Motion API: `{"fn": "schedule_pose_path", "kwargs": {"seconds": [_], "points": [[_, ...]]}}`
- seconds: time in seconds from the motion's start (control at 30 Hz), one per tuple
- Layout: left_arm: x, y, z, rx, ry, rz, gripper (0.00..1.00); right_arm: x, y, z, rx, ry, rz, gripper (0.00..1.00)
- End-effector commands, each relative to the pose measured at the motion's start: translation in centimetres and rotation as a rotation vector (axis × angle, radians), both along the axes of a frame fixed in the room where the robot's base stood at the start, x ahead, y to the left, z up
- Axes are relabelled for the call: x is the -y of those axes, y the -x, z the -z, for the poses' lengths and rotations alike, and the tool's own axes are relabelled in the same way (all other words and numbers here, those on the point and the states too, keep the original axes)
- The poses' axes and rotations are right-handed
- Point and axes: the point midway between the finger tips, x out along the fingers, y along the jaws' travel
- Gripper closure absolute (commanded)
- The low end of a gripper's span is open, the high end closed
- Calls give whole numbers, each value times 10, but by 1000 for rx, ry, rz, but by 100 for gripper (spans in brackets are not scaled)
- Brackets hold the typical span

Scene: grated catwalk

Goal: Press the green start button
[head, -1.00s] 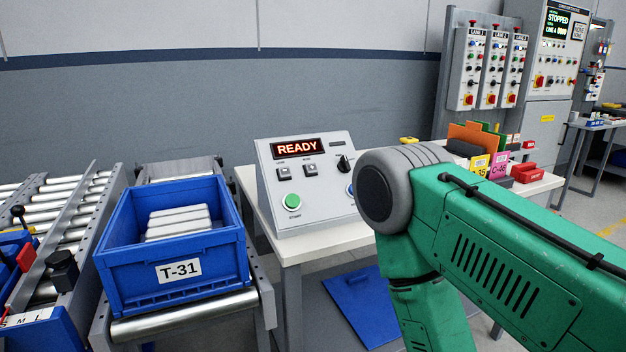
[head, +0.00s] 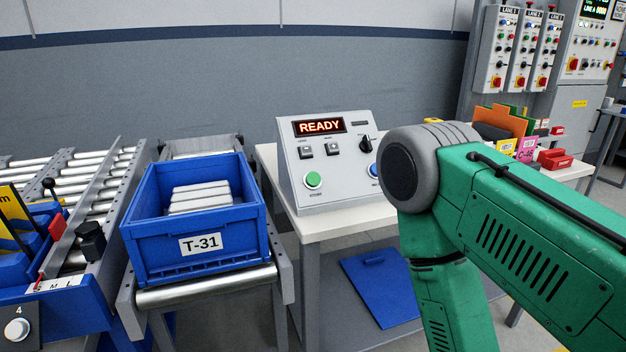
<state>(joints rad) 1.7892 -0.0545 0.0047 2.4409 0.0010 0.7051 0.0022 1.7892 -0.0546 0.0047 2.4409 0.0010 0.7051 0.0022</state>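The green start button (head: 313,180) sits at the lower left of the sloped face of a grey control box (head: 335,190). The box's display (head: 319,127) reads READY. Two square switches, a black rotary knob (head: 366,144) and a partly covered blue button (head: 373,170) are on the same face. The box stands on a white table (head: 318,226). My green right arm comes in from the right, its grey joint just right of the box; its gripper is below the frame. My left gripper is not in view either. Nothing covers the green button.
A blue crate (head: 146,250) labelled T-31 with pale bars inside stands on a roller conveyor left of the table. Orange and green folders and red bins (head: 553,159) are on the table's right. Lane panels (head: 494,50) stand at the back right. A blue lid-like panel (head: 383,290) lies below the table.

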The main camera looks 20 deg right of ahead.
Motion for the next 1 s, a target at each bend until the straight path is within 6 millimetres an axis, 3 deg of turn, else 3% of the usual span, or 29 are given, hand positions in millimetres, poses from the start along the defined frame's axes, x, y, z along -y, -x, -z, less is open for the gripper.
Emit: {"fn": "schedule_pose_path", "kwargs": {"seconds": [0.03, 0.1, 1.0], "points": [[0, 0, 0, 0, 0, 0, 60, 0, 0, 0, 0, 0, 0, 78], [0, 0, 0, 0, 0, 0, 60, 0, 0, 0, 0, 0, 0, 100], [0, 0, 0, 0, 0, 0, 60, 0, 0, 0, 0, 0, 0, 100]]}}
